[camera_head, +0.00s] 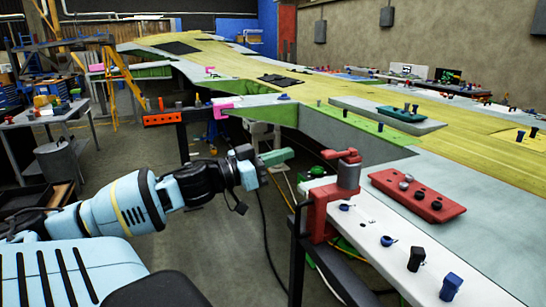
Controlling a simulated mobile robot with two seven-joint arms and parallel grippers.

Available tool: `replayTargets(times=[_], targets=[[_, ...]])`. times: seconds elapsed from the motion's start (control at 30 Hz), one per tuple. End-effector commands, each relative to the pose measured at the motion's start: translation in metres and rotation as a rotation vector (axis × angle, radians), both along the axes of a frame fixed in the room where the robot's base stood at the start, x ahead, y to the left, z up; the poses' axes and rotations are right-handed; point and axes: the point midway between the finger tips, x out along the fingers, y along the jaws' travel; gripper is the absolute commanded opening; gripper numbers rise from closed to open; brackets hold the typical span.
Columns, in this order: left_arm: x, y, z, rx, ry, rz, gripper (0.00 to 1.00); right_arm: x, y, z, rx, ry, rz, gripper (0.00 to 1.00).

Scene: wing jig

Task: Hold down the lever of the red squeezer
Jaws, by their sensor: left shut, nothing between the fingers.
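The red squeezer (321,207) is clamped at the left end of the white strip along the wing's near edge. It has a grey cylinder (347,174) and a red lever (340,154) on top. The lever looks roughly level. My left gripper (277,157) comes in from the left and is shut and empty. It hangs in the air to the left of the squeezer, at about the lever's height in the picture, with a gap between them. My right gripper is not in view.
The white strip (380,232) carries several dark and blue knobs. A red block (417,196) with knobs lies behind it on the wing jig (475,195). An orange bar (163,119) on a dark post stands beyond my arm. Cables hang below my gripper. Floor is open at left.

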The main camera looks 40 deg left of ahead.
Motion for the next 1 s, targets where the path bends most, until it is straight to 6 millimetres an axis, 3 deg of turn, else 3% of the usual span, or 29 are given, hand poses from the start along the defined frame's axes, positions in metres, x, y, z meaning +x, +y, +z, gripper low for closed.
replayTargets(times=[0.4, 1.0], targets=[[-0.013, 0.006, -0.002, 0.002, 0.002, 0.001, 0.0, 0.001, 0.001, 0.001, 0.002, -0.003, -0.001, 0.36], [-0.014, 0.006, -0.001, 0.002, 0.0, 0.001, 0.0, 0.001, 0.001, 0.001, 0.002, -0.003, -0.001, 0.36]])
